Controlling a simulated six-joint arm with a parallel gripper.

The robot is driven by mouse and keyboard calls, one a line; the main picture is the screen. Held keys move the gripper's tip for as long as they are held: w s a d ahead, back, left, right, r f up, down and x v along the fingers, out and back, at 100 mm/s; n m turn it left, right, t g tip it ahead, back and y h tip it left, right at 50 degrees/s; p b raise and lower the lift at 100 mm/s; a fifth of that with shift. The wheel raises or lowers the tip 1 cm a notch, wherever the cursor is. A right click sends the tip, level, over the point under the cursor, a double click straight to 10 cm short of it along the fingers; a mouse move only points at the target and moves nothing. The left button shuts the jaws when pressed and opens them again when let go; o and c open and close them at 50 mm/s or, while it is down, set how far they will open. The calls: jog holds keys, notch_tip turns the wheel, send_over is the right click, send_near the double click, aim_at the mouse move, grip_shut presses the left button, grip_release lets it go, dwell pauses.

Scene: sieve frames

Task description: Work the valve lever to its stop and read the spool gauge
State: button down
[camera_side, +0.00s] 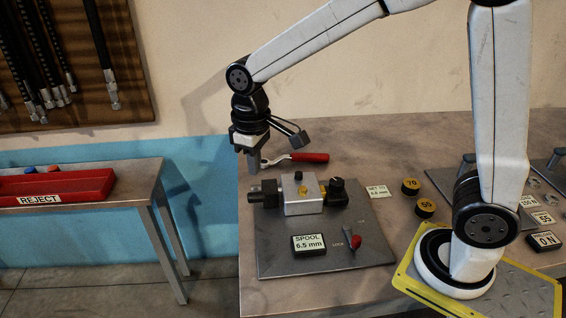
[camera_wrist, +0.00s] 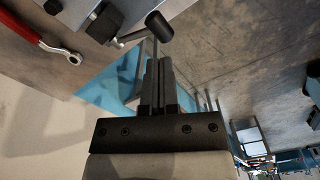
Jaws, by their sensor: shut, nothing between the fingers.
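The valve (camera_side: 303,197) is a silver block with black ends on a grey plate (camera_side: 320,262). At its left end a dark lever knob (camera_side: 252,196) sticks out. In the wrist view the lever's black knob (camera_wrist: 158,27) lies just beyond the fingertips, joined by a rod to a black part (camera_wrist: 105,20). The spool gauge (camera_side: 309,244) reads SPOOL 6.5 mm. My gripper (camera_side: 254,170) is shut and empty, pointing down above the left end of the valve; its fingers also show in the wrist view (camera_wrist: 158,68). I cannot tell whether they touch the knob.
A red-handled wrench (camera_side: 308,157) lies behind the valve. A small red-tipped lock part (camera_side: 355,241) is right of the gauge. A red REJECT tray (camera_side: 85,184) is on the side table.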

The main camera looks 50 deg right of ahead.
dwell(0.3)
jog(key=shift+r, duration=2)
jog(key=shift+f, duration=0.1)
jog(key=s+d+f+m+t, duration=0.2)
jog(key=s+d+f+m, duration=0.1)
jog(key=s+d+f, duration=0.5)
notch_tip(320, 180, down, 4)
jog(key=shift+s+r+t, duration=0.1)
jog(key=shift+s+t, duration=0.2)
jog(key=shift+s, duration=0.8)
